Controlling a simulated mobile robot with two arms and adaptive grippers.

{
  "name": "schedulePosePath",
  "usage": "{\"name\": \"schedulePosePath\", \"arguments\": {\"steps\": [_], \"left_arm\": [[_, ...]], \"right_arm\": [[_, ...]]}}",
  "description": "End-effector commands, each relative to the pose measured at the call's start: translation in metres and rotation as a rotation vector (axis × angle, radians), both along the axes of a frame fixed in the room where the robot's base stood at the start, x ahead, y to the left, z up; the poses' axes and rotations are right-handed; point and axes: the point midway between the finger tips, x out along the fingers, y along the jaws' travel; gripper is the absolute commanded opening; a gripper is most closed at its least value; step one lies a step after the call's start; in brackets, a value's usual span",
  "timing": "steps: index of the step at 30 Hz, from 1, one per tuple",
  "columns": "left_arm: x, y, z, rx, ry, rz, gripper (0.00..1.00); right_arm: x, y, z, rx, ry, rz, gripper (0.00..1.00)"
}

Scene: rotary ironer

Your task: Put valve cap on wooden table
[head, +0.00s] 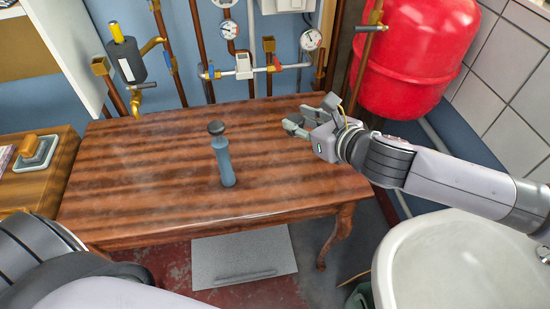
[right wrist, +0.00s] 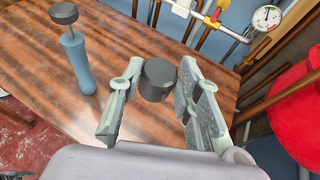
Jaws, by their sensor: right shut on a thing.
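A small dark cylindrical valve cap (right wrist: 158,80) sits between the fingers of my right gripper (right wrist: 156,90) in the right wrist view, and the gripper is shut on it. The brown striped tabletop also shows in the right wrist view (right wrist: 112,42), behind the cap. My left gripper is out of view; only part of my left arm shows at the lower left.
A blue-grey handled tool with a dark round head (head: 225,162) stands upright mid-table. Pipes with gauges (head: 244,66) run along the wall behind. A red tank (head: 415,55) hangs at the right, above a white basin (head: 450,265). The tabletop around the tool is clear.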

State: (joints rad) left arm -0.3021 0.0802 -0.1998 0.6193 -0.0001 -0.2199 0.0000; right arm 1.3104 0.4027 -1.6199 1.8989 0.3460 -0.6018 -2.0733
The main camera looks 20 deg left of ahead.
Motion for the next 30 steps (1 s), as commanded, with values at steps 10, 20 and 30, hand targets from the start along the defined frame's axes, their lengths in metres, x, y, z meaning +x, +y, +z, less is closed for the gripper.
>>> {"name": "schedulePosePath", "arguments": {"steps": [10,20,30], "left_arm": [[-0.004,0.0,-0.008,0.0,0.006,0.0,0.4],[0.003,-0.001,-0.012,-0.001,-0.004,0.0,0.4],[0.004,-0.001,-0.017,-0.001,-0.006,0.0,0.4]], "right_arm": [[-0.001,0.0,-0.094,0.001,0.01,-0.005,0.12],[0.0,0.0,-0.151,0.001,0.003,-0.003,0.12],[0.0,0.0,-0.188,0.0,0.004,-0.004,0.13]]}}
